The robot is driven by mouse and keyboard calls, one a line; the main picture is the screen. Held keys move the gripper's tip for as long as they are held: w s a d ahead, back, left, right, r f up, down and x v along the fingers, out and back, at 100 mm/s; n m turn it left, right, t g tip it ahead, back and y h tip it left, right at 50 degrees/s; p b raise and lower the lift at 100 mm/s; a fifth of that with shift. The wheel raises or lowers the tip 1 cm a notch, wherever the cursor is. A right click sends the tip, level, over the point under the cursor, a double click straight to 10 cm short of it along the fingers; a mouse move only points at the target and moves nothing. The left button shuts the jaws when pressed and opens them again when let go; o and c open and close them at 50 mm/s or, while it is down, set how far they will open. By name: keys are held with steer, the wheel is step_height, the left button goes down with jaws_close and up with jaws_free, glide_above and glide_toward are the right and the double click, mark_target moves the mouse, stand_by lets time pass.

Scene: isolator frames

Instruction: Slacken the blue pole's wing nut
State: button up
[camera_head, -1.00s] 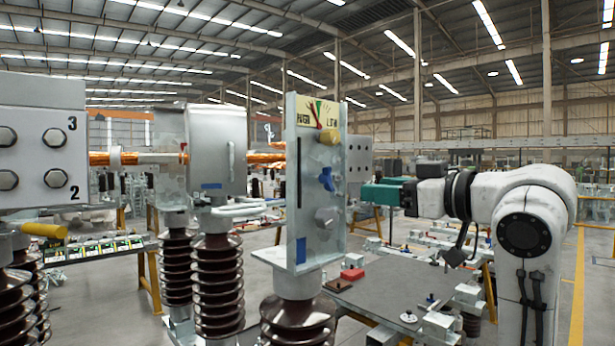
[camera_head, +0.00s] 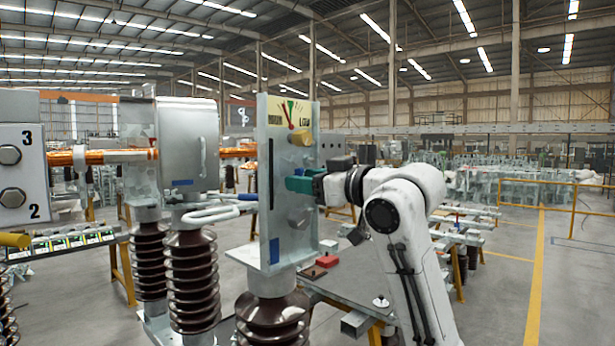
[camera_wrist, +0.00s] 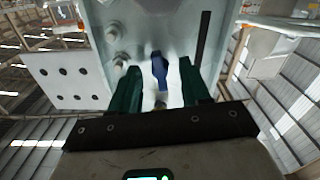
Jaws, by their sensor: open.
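In the wrist view the blue wing nut (camera_wrist: 159,71) shows between the two green fingers of my gripper (camera_wrist: 160,88), with a gap to the left finger. My gripper is open.
A bolted grey box (camera_head: 20,170) stands at the far left. Open floor lies to the right.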

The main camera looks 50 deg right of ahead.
steer(key=shift+c, duration=0.3)
jaws_close()
